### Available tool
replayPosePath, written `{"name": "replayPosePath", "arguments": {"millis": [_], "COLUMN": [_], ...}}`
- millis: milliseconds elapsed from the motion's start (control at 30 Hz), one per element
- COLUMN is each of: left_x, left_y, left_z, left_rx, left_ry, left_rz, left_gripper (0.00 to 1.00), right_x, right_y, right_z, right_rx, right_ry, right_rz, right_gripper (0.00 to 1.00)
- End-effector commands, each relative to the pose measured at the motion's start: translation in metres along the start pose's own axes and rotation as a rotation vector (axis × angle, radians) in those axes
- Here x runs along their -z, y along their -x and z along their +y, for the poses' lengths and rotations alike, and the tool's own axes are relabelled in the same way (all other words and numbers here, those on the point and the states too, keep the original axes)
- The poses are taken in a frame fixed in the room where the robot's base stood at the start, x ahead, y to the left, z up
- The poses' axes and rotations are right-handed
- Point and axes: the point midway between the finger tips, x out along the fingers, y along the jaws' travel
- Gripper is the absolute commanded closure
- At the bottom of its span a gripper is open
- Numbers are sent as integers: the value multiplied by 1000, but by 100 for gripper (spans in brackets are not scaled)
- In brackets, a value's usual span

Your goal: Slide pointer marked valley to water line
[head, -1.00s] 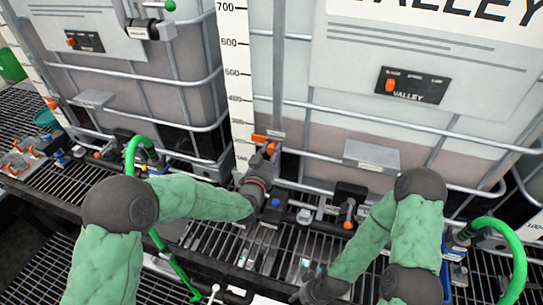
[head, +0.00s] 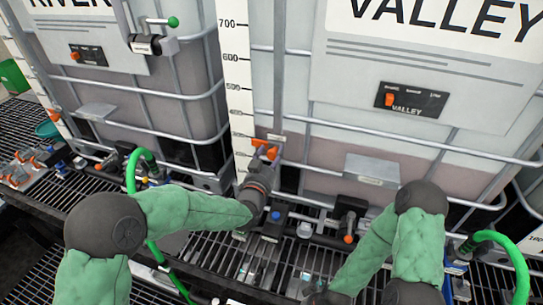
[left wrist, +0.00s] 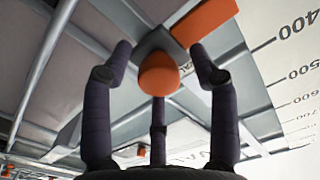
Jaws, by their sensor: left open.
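The valley tank's orange pointer (head: 262,146) sits low on the white scale strip (head: 237,90), below the 500 mark. Pinkish liquid (head: 330,160) shows through the tank wall; its top edge looks slightly higher in the picture than the pointer. My left gripper (head: 265,164) is just below and in front of the pointer. In the left wrist view, the left gripper (left wrist: 160,52) is open, with its fingers on both sides of the pointer's rounded orange knob (left wrist: 158,76); contact is not clear. My right gripper (head: 325,297) is at the bottom edge, mostly cut off.
The VALLEY label panel with an orange switch (head: 390,99) is on the tank's upper front. Metal cage bars (head: 400,135) cross the tank. A black valve (head: 349,214) and a grated shelf (head: 310,255) lie below. Green hoses (head: 131,170) run at left and right.

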Motion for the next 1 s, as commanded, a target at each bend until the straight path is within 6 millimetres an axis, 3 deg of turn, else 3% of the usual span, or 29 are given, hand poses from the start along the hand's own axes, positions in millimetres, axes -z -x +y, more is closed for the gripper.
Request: {"name": "replayPosePath", "arguments": {"millis": [167, 700, 1000], "left_x": [1, 0, 0], "left_y": [15, 103, 119], "left_z": [0, -1, -1], "left_rx": [0, 1, 2], "left_ry": [0, 0, 0], "left_rz": [0, 1, 1], "left_gripper": [40, 40, 40], "right_x": [0, 0, 0], "right_y": [0, 0, 0], "right_z": [0, 0, 0], "right_rx": [0, 0, 0], "right_ry": [0, 0, 0], "right_rz": [0, 0, 0], "right_gripper": [60, 60, 60]}}
